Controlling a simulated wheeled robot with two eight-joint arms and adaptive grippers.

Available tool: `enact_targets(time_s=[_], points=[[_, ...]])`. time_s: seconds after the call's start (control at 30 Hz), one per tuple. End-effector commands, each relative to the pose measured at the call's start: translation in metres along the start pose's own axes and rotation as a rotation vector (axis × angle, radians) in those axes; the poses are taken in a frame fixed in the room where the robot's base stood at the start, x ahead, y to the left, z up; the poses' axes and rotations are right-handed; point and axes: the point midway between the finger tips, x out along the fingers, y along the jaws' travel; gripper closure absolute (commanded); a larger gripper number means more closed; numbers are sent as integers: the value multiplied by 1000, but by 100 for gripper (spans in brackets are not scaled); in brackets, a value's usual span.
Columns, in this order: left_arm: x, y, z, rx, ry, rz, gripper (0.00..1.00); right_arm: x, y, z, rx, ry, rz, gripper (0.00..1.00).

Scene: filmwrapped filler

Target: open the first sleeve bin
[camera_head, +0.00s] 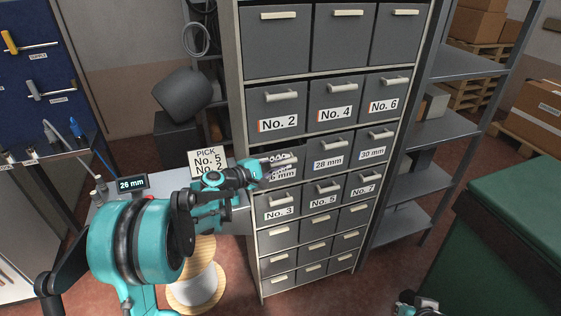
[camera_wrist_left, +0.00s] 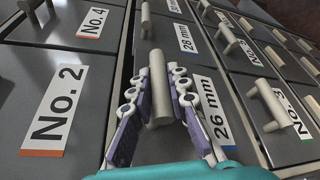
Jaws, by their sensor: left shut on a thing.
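The grey 26 mm bin (camera_head: 291,175) sits at the left of the middle row of the cabinet, partly covered by my left gripper (camera_head: 282,163). Its front looks level with its neighbours. In the left wrist view, the purple-padded fingers are shut on the bin's pale handle (camera_wrist_left: 158,88), one finger on each side. The 26 mm label (camera_wrist_left: 216,118) shows beside them. A small display (camera_head: 132,184) reads 26 mm. My right gripper (camera_head: 418,305) only partly shows at the bottom edge of the head view, its fingers unclear.
Bins No. 2 (camera_head: 277,107) and No. 3 (camera_head: 279,205) lie above and below; the 28 mm bin (camera_head: 328,150) is to the right. A sign (camera_head: 208,161), a white spool (camera_head: 196,287) and a green-topped bench (camera_head: 520,215) stand nearby.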

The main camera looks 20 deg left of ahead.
Motion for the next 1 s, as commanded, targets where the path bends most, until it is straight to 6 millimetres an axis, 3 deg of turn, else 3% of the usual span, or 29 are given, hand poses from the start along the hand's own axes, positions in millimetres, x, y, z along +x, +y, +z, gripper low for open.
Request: enact_targets(time_s=[0.27, 1.0], points=[[-5, -22, 12, 127, -1, 52, 100, 13, 0, 9, 0, 0, 0, 100], [-13, -71, 31, 124, 0, 51, 100, 34, 0, 24, 0, 0, 0, 100]])
